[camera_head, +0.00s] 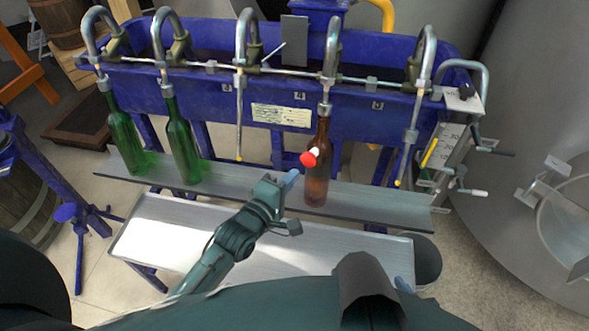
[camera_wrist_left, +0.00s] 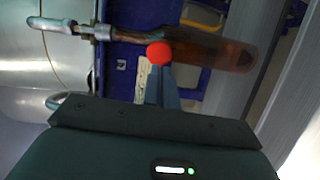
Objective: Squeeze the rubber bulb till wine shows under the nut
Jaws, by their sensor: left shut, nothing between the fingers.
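The red rubber bulb (camera_head: 307,160), with a white end piece (camera_head: 315,151), shows against the neck of a brown bottle (camera_head: 317,180). The bottle stands upright under a filling spout with a metal nut (camera_head: 325,108). My left gripper (camera_head: 291,178) is shut and empty, just left of and below the bulb. In the left wrist view, the bulb (camera_wrist_left: 159,53) shows just beyond the closed fingertips (camera_wrist_left: 161,70); I cannot tell whether they touch. Wine under the nut cannot be made out. A bluish tip (camera_head: 403,284), perhaps my right gripper, shows at the lower edge.
Two green bottles (camera_head: 183,140) stand left on the grey shelf (camera_head: 240,182) under other spouts. The blue filler trough (camera_head: 220,88) runs behind. A pale metal tray (camera_head: 165,240) lies below my left arm. A crank and scale (camera_head: 446,150) are at the right.

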